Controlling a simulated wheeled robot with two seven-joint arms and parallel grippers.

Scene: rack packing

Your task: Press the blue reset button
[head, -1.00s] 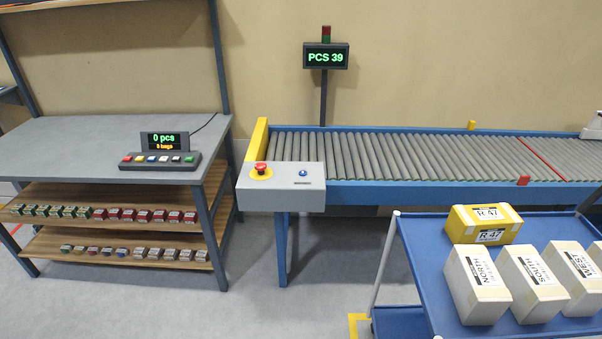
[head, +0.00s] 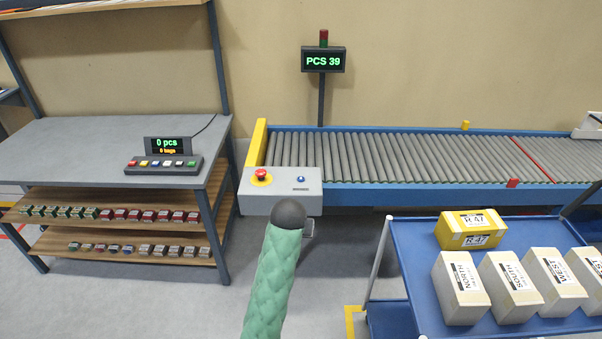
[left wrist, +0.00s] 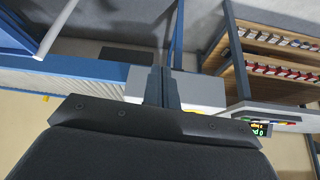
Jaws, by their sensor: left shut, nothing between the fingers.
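The blue reset button (head: 301,180) sits on top of the grey control box (head: 255,204) at the near left end of the conveyor. It is not visible in the left wrist view, where the box (left wrist: 204,91) shows beyond the fingers. My left gripper (left wrist: 168,72) is shut and empty. In the head view its arm rises in a green sleeve below the box, and the wrist hides most of the gripper. The gripper is apart from the button. My right gripper is not in view.
A red emergency stop (head: 261,175) on a yellow base sits left of the button. The roller conveyor (head: 400,160) runs right under a "PCS 39" display (head: 323,60). A blue cart (head: 405,240) with boxes stands front right. A workbench (head: 80,140) stands left.

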